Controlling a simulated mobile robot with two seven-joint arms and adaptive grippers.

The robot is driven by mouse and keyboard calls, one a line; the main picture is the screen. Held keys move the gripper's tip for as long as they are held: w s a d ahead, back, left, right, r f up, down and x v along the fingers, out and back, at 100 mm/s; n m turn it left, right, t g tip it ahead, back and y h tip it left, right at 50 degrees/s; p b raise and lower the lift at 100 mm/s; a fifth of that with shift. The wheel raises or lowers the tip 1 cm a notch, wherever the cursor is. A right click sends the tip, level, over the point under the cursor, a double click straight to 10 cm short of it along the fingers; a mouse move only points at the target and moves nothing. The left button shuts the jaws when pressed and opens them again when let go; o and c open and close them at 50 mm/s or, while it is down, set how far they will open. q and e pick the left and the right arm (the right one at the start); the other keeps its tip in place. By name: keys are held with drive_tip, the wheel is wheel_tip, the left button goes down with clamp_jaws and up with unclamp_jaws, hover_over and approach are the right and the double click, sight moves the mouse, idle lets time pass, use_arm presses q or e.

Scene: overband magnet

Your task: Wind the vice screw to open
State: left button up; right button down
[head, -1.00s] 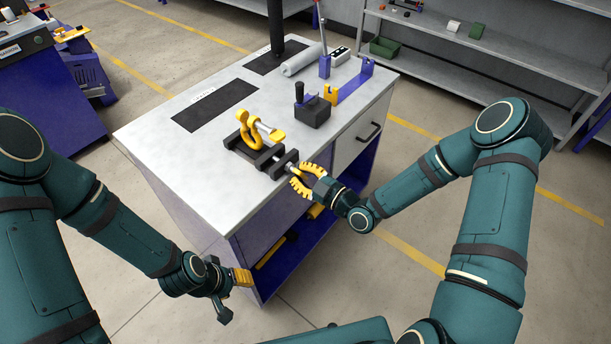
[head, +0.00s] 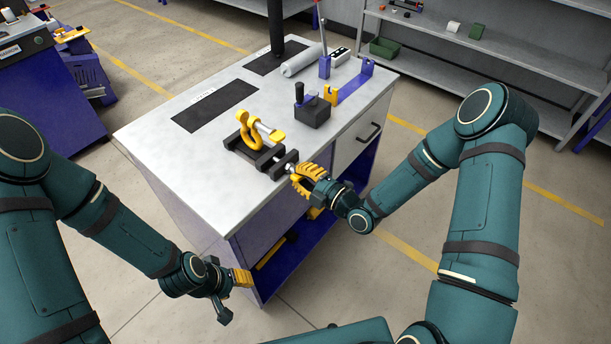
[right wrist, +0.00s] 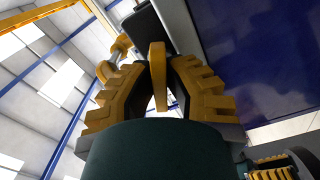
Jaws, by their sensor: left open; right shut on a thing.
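The dark vice (head: 258,158) lies on the bench top near its front edge, with a yellow shackle (head: 243,117) at its jaws. Its screw end points at my right gripper (head: 304,179). In the right wrist view, a flat yellow handle (right wrist: 158,75) stands edge-on between the toothed yellow fingers of my right gripper (right wrist: 158,85). My right gripper is shut on this handle, beyond the bench edge; the exact contact is hard to see. The dark vice body (right wrist: 148,28) shows behind it. My left gripper (head: 233,293) is open and empty, low in front of the bench.
The bench top (head: 190,160) is clear to the left of the vice. The open shelf below holds yellow items.

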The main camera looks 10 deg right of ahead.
drive_tip(key=shift+n, duration=1.3)
drive_tip(key=shift+n, duration=0.7)
drive_tip(key=c, duration=0.9)
unclamp_jaws()
drive_tip(key=shift+c, duration=0.2)
drive_tip(key=v, duration=1.2)
